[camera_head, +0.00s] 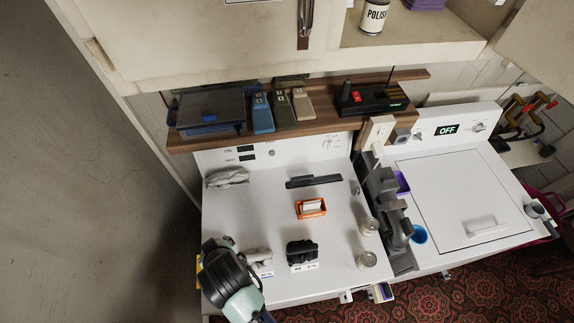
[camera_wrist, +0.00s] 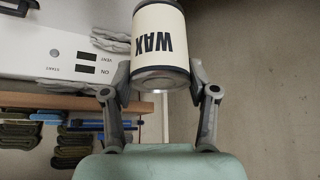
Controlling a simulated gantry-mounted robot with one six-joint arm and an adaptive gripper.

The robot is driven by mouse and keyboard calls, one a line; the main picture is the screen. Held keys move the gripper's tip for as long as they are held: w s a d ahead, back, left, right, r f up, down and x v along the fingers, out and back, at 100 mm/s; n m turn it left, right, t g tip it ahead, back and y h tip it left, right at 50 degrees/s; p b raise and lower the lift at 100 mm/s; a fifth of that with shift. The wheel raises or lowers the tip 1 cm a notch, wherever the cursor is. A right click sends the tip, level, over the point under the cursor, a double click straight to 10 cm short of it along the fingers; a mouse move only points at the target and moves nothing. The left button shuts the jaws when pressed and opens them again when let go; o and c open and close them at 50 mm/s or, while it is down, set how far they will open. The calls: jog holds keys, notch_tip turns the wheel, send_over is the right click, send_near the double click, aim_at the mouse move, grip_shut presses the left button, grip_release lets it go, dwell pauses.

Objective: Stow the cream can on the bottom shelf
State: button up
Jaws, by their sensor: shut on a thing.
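The cream can (camera_wrist: 160,38), with dark bands and the word WAX upside down, is between the two fingers of my gripper (camera_wrist: 160,78) in the wrist view. The fingers are shut on its sides near the lower end; its far end is cut off by the top edge. In the camera_head view my gripper is low at the left, over the front left of the white washer top, and my arm hides the can. A brown wooden shelf (camera_head: 300,126) runs behind the machines. Above it, the open cabinet has a cream shelf (camera_head: 432,50) bearing a POLISH can (camera_head: 375,16).
An orange box (camera_head: 311,207), a black item (camera_head: 301,252) and jars (camera_head: 367,260) stand on the washer. A cabinet door (camera_head: 200,35) covers the upper left.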

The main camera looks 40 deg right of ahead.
jog(key=s+d+f+m+h+b, duration=0.1)
jog(key=s+d, duration=0.4)
jog(key=d, duration=0.7)
jog(key=s+d+f+m+g+h+b, duration=0.1)
jog(key=s+d+m, duration=0.3)
jog(key=d, duration=0.9)
jog(key=s+d+f+m+h+b, duration=0.1)
jog(key=s+d, duration=0.5)
jog(key=d, duration=0.7)
jog(key=shift+m+g+h+b, duration=0.3)
jog(key=shift+m+h+b, duration=0.4)
jog(key=shift+m+b, duration=0.45)
notch_tip(320, 180, down, 20)
jog(key=shift+r, duration=0.2)
